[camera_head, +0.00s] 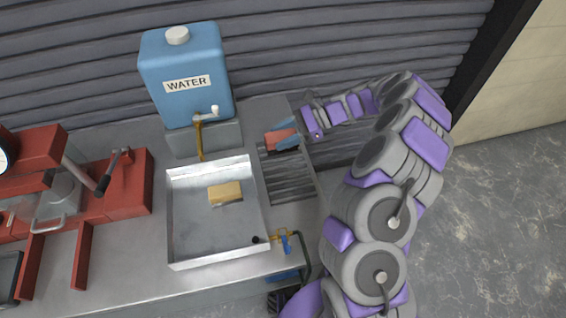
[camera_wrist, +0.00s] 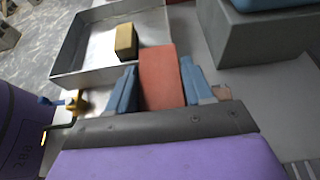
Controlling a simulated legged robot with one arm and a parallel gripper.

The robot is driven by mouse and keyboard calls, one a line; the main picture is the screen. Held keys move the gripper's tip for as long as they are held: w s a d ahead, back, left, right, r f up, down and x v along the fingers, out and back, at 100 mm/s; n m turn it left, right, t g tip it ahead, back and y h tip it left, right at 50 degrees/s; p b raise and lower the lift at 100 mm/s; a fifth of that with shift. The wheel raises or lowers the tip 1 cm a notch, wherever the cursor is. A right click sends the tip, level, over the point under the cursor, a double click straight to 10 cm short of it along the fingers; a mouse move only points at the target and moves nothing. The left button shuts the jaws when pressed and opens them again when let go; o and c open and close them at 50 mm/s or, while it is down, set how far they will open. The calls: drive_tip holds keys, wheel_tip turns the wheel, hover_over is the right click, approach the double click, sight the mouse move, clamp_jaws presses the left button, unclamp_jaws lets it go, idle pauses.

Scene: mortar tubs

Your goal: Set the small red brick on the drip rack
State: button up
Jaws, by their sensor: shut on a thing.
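The small red brick (camera_head: 280,139) is between the blue fingers of my gripper (camera_head: 284,139) in the head view. In the wrist view the brick (camera_wrist: 161,75) sits between both fingers (camera_wrist: 160,88), which are shut on its sides. The drip rack (camera_head: 288,178) is a grey slatted rack right of the metal tray. The brick is over the rack's far end in the head view. Whether it touches the slats or hangs above them I cannot tell.
The metal tray (camera_head: 217,255) holds a yellow sponge-like block (camera_head: 225,192). A blue water tank (camera_head: 187,75) with a tap stands behind it. A red machine (camera_head: 125,185) is at left. A blue-handled valve (camera_head: 285,241) is at the tray's front right.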

drive_tip(key=f, duration=0.2)
drive_tip(key=d+f+b, duration=0.1)
drive_tip(key=f, duration=0.3)
drive_tip(key=shift+w+d+b, duration=0.1)
drive_tip(key=shift+d+b, duration=0.25)
drive_tip(key=shift+d, duration=0.05)
drive_tip(key=shift+f, duration=0.4)
drive_tip(key=f, duration=0.1)
drive_tip(key=a+f+b, duration=0.1)
drive_tip(key=f, duration=0.1)
drive_tip(key=shift+a, duration=0.1)
drive_tip(key=shift+r, duration=0.15)
drive_tip(key=o, duration=1.4)
drive_tip(key=shift+d, duration=0.4)
drive_tip(key=shift+c, duration=0.2)
drive_tip(key=shift+a, duration=0.1)
drive_tip(key=shift+r, duration=0.1)
